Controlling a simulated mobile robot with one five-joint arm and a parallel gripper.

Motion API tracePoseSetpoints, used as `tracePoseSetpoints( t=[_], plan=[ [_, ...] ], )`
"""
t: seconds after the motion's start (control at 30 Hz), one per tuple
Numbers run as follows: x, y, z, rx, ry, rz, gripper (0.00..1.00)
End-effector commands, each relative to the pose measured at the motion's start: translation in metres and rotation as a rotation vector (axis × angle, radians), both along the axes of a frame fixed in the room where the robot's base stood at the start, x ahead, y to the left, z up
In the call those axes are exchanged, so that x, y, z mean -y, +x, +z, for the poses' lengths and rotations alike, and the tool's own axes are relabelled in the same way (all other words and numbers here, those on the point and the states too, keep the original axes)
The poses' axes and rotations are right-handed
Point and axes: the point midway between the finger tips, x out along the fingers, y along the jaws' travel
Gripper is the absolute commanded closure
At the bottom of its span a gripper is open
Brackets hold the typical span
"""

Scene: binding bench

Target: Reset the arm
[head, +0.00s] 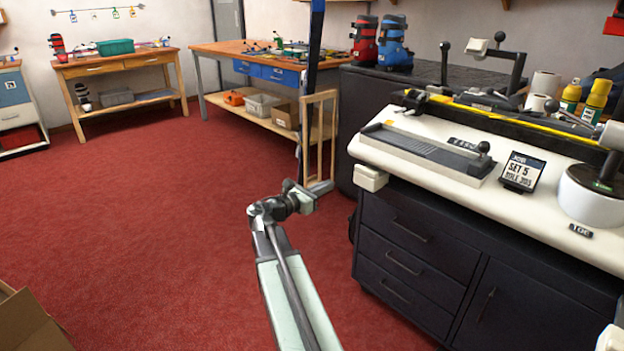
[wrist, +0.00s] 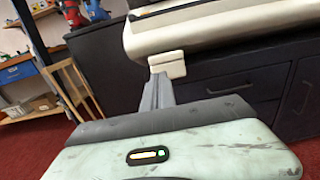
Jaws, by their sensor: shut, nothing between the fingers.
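My gripper (wrist: 158,90) shows in the wrist view as dark grey fingers beyond its pale green housing. The fingers are together with nothing held between them. In the head view my arm reaches up from the bottom middle, and my gripper (head: 320,187) is small at its end, over the red floor left of the dark cabinet. In the wrist view the fingertips overlap the line of sight to a cream block (wrist: 168,64) under the bench top's edge; I cannot tell the gap between them.
A cream-topped bench (head: 440,190) with dark drawers (head: 410,255) stands close on the right. A wooden frame (head: 321,135) leans behind my gripper. A workbench (head: 225,50) is at the back. A cardboard box (head: 30,325) is at lower left. Red carpet (head: 150,220) is clear on the left.

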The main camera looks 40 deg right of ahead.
Motion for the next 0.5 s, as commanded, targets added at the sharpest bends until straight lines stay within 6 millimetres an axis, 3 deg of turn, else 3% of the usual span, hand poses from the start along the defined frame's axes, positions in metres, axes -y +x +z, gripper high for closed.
tracePoseSetpoints(
  t=[0.17, 0.27, 0.37, 0.4, 0.5],
  plan=[
    [0.000, 0.000, 0.000, 0.000, 0.000, 0.000, 1.00],
    [-0.013, 0.012, 0.003, 0.000, 0.000, 0.025, 1.00],
    [-0.049, 0.038, 0.009, 0.000, 0.001, 0.087, 1.00],
    [-0.069, 0.048, 0.008, 0.007, 0.020, 0.120, 1.00],
    [-0.123, 0.064, -0.019, 0.071, 0.165, 0.178, 1.00]
  ],
)
